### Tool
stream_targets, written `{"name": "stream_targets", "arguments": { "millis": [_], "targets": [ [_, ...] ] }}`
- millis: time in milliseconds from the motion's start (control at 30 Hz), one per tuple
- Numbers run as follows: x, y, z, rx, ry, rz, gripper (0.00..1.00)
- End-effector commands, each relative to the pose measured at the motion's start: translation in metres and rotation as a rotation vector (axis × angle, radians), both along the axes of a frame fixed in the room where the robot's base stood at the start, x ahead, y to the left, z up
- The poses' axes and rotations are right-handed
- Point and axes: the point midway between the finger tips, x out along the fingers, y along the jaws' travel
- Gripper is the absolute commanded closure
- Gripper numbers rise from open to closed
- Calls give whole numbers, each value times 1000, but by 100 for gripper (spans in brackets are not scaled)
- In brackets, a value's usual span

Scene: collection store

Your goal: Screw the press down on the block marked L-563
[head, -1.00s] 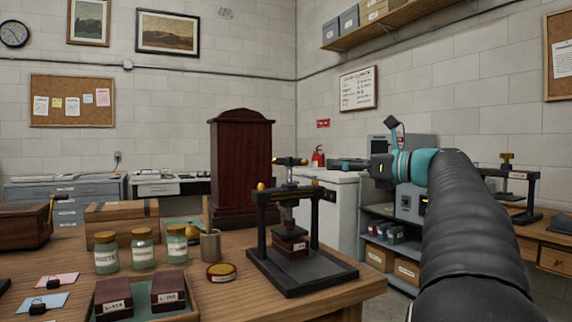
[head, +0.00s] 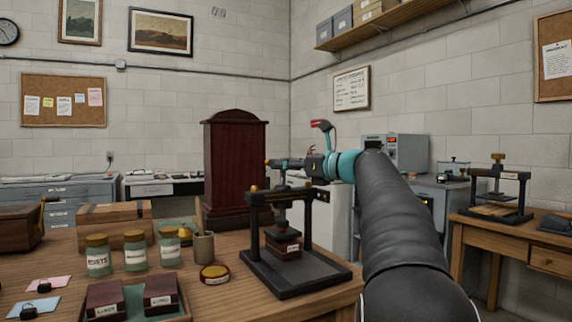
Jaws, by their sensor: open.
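A black press (head: 296,272) stands on the wooden table with its screw upright through the crossbar. A dark red block (head: 283,246) with a white label sits on its base under the screw. The label is too small to read. I cannot tell whether the screw's foot touches the block. The press's T-handle, with a brass tip (head: 267,162), is above the crossbar. My gripper (head: 287,163) is open, pointing left at the handle's height and overlapping its right part in the picture. Whether the handle is between the fingers is unclear.
A tray (head: 188,318) holds two dark red labelled blocks at the front. Several jars, a brush pot (head: 204,246) and a round tin (head: 214,274) stand left of the press. A tall wooden case (head: 233,165) is behind. Another press (head: 497,190) stands on the right table (head: 470,218).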

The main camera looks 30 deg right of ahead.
Motion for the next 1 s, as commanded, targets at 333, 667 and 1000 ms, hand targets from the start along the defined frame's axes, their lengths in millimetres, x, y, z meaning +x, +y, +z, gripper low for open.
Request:
{"name": "stream_targets", "arguments": {
  "millis": [333, 667, 1000],
  "targets": [
    [0, 0, 0, 0, 0, -1, 73],
    [0, 0, 0, 0, 0, -6, 100],
    [-1, 3, 0, -1, 0, -139, 100]
  ]
}}
